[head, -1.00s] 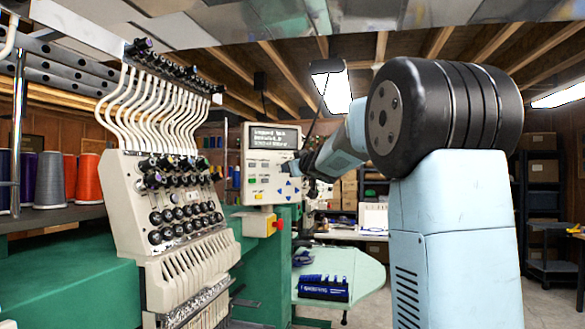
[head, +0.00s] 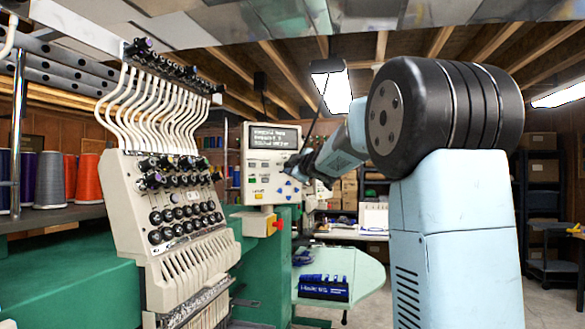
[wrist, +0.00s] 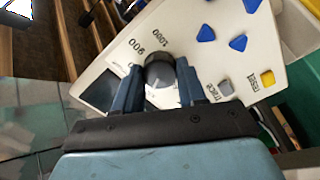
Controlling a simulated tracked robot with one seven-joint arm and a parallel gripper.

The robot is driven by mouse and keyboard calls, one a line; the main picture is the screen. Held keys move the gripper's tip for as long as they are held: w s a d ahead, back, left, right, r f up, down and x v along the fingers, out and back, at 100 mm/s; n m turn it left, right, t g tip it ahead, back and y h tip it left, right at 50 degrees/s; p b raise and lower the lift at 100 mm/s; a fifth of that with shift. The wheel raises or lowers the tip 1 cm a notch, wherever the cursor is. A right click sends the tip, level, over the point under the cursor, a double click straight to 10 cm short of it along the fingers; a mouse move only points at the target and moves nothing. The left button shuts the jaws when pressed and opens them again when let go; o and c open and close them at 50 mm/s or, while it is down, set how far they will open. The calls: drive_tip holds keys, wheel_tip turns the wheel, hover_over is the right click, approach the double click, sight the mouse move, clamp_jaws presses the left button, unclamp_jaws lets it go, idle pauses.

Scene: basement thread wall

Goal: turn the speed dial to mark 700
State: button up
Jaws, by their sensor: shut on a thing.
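The speed dial (wrist: 160,70) is a dark round knob on the pale control panel (wrist: 205,50) in the wrist view. The marks 900 and 1000 show upside down beside it; mark 700 is not visible, and I cannot read a pointer. My gripper (wrist: 160,85) has its two blue fingers on either side of the knob and is shut on it. In the head view, my gripper (head: 301,164) is at the right edge of the control panel (head: 264,183), hiding the dial there.
The panel carries a lit screen (head: 274,137) and blue arrow buttons (wrist: 206,33). A red emergency button (head: 279,224) sits below it. The embroidery head (head: 180,190) stands to the left. A pale green table (head: 350,265) lies below and right.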

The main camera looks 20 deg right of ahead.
drive_tip(key=shift+a+f+n, duration=0.15)
drive_tip(key=shift+f+n, duration=0.05)
drive_tip(key=shift+n, duration=0.1)
drive_tip(key=o, duration=1.1)
drive_tip(key=shift+r, duration=0.1)
drive_tip(key=shift+c, duration=0.2)
drive_tip(key=shift+s, duration=0.1)
drive_tip(key=s+d, duration=0.1)
drive_tip(key=s, duration=1.2)
drive_tip(key=shift+s+d, duration=0.25)
drive_tip(key=shift+d, duration=0.05)
